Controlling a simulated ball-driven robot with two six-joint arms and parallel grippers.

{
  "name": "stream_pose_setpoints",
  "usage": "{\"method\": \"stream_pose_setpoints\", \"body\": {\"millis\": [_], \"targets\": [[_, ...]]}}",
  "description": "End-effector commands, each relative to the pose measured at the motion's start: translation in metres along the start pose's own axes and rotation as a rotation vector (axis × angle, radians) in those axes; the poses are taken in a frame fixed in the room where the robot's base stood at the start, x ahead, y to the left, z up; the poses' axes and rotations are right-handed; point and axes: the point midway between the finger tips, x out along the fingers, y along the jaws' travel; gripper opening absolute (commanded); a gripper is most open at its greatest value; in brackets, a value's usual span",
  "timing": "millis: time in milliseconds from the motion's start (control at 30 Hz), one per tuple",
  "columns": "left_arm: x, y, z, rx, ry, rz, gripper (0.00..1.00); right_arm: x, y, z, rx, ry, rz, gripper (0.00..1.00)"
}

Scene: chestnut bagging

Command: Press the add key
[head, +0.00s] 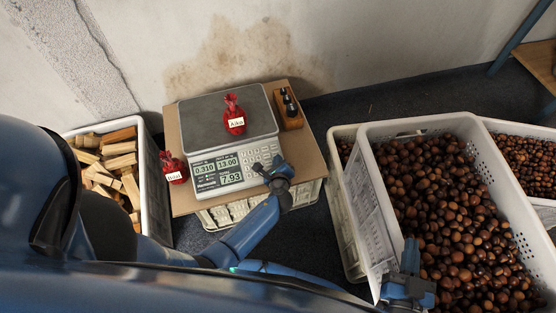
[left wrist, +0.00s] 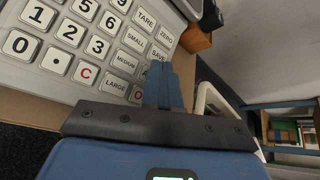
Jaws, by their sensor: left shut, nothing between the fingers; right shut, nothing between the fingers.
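The scale (head: 228,140) stands on a board with its lit display and keypad facing me. Its keypad (left wrist: 98,42) fills the upper left of the left wrist view, with digits, C, TARE, ZERO, SMALL, SAVE, MEDIUM and LARGE legible. I see no key marked add; one key (left wrist: 137,94) beside my fingers is partly covered. My left gripper (head: 268,165) is shut and empty over the keypad's right edge; its fingers also show in the left wrist view (left wrist: 165,72). I cannot tell whether they touch a key. My right gripper (head: 409,255) is shut and empty at the chestnut crate's near left side.
A red bag (head: 235,115) labelled Aiko sits on the scale's pan; another red bag (head: 174,168) stands left of the scale. A stamp-like holder (head: 288,108) is at the back right. A wood-block crate (head: 150,190) stands left, a chestnut crate (head: 372,190) right.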

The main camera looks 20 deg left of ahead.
Motion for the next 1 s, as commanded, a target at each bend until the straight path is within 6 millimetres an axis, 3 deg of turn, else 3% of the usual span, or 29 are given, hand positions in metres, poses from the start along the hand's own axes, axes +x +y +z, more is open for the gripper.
{"method": "stream_pose_setpoints", "body": {"millis": [300, 767, 1000], "targets": [[-0.01, -0.007, 0.007, 0.001, 0.001, 0.0, 0.0, 0.0, 0.0, -0.014, 0.0, 0.0, 0.0, 0.0], [-0.011, -0.008, 0.008, 0.0, 0.0, 0.0, 0.0, 0.0, 0.0, -0.016, 0.0, 0.0, 0.0, 0.0], [-0.022, -0.017, 0.017, 0.001, 0.0, 0.0, 0.0, -0.001, 0.0, -0.032, 0.0, 0.0, 0.0, 0.0]]}}
